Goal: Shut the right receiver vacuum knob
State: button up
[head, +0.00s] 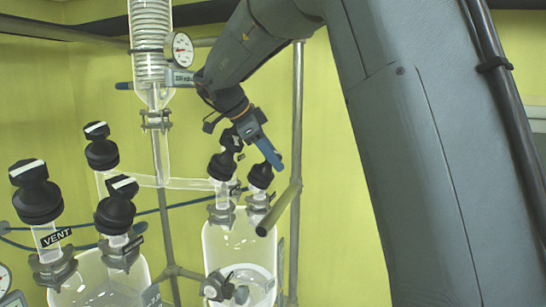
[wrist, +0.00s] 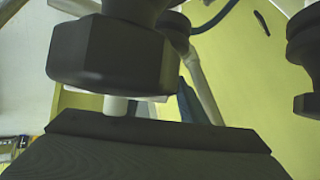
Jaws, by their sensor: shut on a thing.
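The right receiver (head: 225,240) is a clear glass vessel at the lower middle of the head view. Two black knobs stand on its necks: a left one (head: 224,165) and a right one (head: 261,175). My gripper (head: 246,140) comes down from above and is shut on the left knob, whose top is partly covered by the jaws. In the wrist view a large dark faceted knob (wrist: 105,55) fills the upper left, close above a dark slab along the bottom edge. Another dark knob (wrist: 305,50) shows at the right edge. I cannot read which knob is the vacuum one.
The left receiver (head: 95,280) carries several black knobs with white bars, one neck labelled VENT (head: 57,237). A coiled glass condenser (head: 150,30) and a round gauge (head: 180,50) are above left. Metal rods (head: 297,110) stand close to the right receiver's knobs.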

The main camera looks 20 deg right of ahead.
jog(key=m+g+y, duration=0.1)
jog(key=m+g, duration=0.2)
jog(key=g, duration=0.1)
jog(key=shift+w+d, duration=0.1)
jog(key=m+g+y, duration=0.2)
jog(key=m+g, duration=0.1)
jog(key=shift+m, duration=0.3)
jog(key=shift+y, duration=0.3)
jog(key=o, duration=1.1)
jog(key=shift+c, duration=0.2)
